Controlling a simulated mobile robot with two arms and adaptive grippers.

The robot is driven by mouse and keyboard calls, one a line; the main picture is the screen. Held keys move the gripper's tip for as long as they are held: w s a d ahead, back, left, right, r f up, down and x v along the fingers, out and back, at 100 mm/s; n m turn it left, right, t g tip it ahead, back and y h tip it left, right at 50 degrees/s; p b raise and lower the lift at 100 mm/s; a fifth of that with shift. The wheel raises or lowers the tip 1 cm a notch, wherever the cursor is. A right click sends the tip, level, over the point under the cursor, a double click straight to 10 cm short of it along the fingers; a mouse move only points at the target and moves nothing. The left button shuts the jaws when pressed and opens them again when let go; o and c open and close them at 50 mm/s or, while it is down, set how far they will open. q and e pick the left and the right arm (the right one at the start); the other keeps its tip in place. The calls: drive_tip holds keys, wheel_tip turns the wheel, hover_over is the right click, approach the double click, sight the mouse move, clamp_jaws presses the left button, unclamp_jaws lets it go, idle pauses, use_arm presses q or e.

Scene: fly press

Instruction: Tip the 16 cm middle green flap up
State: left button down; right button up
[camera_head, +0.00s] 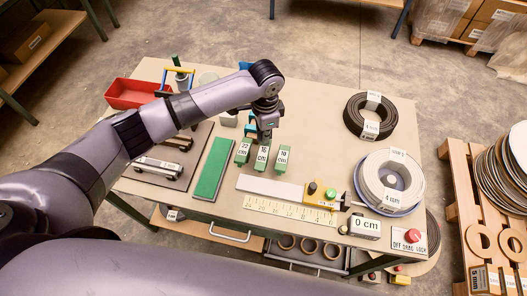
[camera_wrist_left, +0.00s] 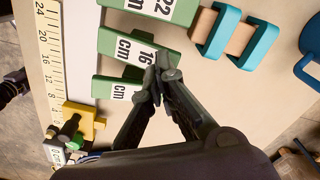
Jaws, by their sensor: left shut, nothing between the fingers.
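Three green flaps with white labels stand in a row on the table. The middle one, the 16 cm flap (camera_head: 262,156), lies between the 22 cm flap (camera_head: 243,150) and the 10 cm flap (camera_head: 282,158). All three sit alike in the head view. In the left wrist view the 16 cm flap (camera_wrist_left: 115,44) has its right end next to my fingertips. My left gripper (camera_head: 265,138) is shut and empty, pointing down at the far end of the 16 cm flap; it also shows in the wrist view (camera_wrist_left: 157,72). I cannot tell whether it touches the flap. My right gripper is out of view.
A ruler (camera_head: 290,209) and a white bar (camera_head: 268,189) lie in front of the flaps. A long green strip (camera_head: 213,168) is at left. Coils (camera_head: 371,116) and a white reel (camera_head: 390,180) stand at right.

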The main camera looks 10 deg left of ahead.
use_arm(q)
drive_tip(key=shift+f, duration=0.45)
idle(0.6)
drive_tip(key=shift+f+b, duration=0.55)
drive_tip(key=shift+f, duration=0.45)
drive_tip(key=shift+r, duration=0.1)
wheel_tip(320, 180, up, 7)
drive_tip(key=p, duration=0.8)
idle(0.4)
idle(0.4)
